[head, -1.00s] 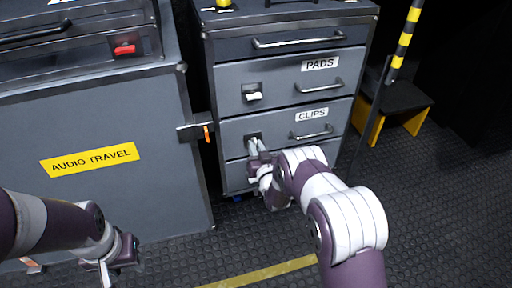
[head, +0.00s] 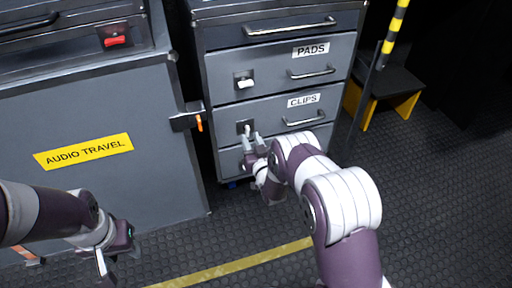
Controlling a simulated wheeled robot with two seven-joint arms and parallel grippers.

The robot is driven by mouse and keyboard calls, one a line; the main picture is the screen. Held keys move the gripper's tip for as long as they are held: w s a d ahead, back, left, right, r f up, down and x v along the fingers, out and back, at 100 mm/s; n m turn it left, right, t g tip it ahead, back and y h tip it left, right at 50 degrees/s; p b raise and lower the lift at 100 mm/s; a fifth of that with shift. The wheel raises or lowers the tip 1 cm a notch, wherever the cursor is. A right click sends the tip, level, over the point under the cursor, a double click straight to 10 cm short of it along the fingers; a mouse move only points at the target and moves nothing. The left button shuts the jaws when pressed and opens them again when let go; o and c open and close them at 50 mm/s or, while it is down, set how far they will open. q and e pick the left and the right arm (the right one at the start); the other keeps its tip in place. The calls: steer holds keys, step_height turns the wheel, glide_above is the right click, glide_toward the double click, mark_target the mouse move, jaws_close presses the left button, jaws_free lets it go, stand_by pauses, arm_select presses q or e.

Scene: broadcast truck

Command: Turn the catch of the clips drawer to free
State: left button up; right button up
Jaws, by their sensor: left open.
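The clips drawer (head: 272,123) is a grey drawer with a CLIPS label and a bar handle, and it looks closed. Its catch (head: 247,129) is a small pale lever on a dark plate at the drawer's left side. The lever seems to stand upright, unlike the sideways one above, though it is small and partly hidden. My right gripper (head: 253,140) is just below and in front of the catch, fingers spread apart with nothing visible between them. Whether a finger touches the lever I cannot tell. My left gripper (head: 116,262) is open and empty at the lower left, far from the drawers.
The pads drawer (head: 275,72) above has its own white catch (head: 245,84) lying sideways. A large grey case (head: 90,190) labelled AUDIO TRAVEL stands left, with an orange-tabbed latch (head: 198,122) at its edge. A black and yellow step (head: 385,88) is at the right.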

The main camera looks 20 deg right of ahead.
steer(key=s+p, duration=0.3)
steer(key=s, duration=0.7)
steer(key=shift+d, duration=0.2)
